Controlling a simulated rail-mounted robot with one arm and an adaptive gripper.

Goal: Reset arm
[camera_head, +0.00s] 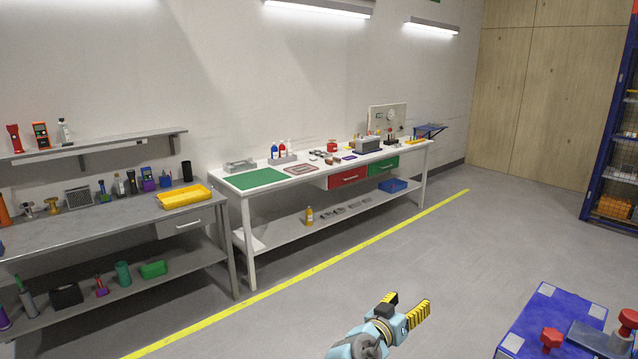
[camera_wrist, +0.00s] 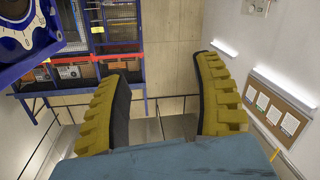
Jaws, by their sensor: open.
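My gripper (camera_head: 405,312) shows at the bottom centre of the head view, held in the air over the grey floor. It has yellow ribbed fingers on a pale blue wrist. In the wrist view the two fingers (camera_wrist: 160,100) stand wide apart with nothing between them, so it is open and empty. It touches nothing. To its right in the head view is a blue jig (camera_head: 533,318) with white pads and red knobs, cut by the frame edge. Part of a blue fixture with a white plate (camera_wrist: 25,25) shows at the wrist view's upper left.
A white workbench (camera_head: 240,192) with a green mat (camera_head: 258,179) stands by the wall. A grey bench (camera_head: 110,212) with a yellow tray (camera_head: 185,196) is at left. A blue rack (camera_head: 603,150) stands at far right. The floor between (camera_head: 420,240) is clear.

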